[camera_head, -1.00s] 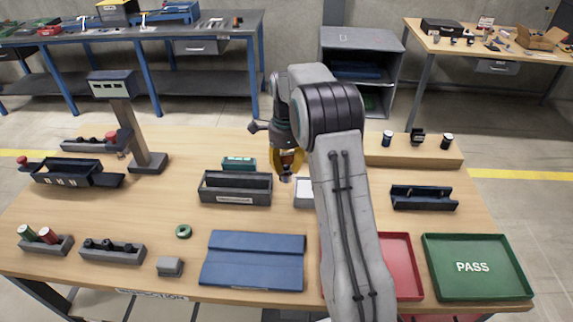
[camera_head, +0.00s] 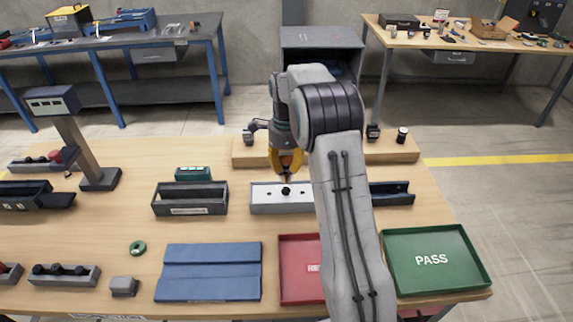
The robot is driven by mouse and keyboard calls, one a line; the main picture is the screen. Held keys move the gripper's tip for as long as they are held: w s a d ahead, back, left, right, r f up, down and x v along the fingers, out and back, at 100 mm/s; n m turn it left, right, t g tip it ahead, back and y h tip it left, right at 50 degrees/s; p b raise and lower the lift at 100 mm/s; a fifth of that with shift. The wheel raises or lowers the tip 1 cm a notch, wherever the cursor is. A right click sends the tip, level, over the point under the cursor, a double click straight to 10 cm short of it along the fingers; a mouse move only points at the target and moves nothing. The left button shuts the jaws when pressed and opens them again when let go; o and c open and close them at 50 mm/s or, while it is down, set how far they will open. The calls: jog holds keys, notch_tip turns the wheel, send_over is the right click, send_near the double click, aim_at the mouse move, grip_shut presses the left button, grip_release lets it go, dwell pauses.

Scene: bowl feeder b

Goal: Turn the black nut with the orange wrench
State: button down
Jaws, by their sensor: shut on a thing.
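My gripper (camera_head: 286,171) points down in the middle of the view. Its yellow-orange fingers are shut on a small orange-red thing (camera_head: 287,160), which I take for the orange wrench. The fingers hide most of its shape. The black nut (camera_head: 286,191) sits on a pale plate on top of a grey block (camera_head: 263,207), just below the gripper. I cannot tell whether the wrench touches the nut. My forearm hides the right end of the block.
A dark open tray (camera_head: 190,209) stands left of the block. A blue mat (camera_head: 208,285), a red tray (camera_head: 300,287) and a green PASS tray (camera_head: 460,285) lie in front. A wooden ledge (camera_head: 345,152) runs behind. A post with a display (camera_head: 85,150) stands left.

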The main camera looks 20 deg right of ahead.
aim_at(286, 173)
dwell(0.3)
jog(key=shift+f+b, duration=1.65)
jog(key=shift+f, duration=0.55)
jog(key=shift+f+b, duration=0.6)
jog(key=shift+f, duration=0.4)
dwell(0.7)
jog(key=shift+m, duration=1.1)
jog(key=shift+n, duration=0.6)
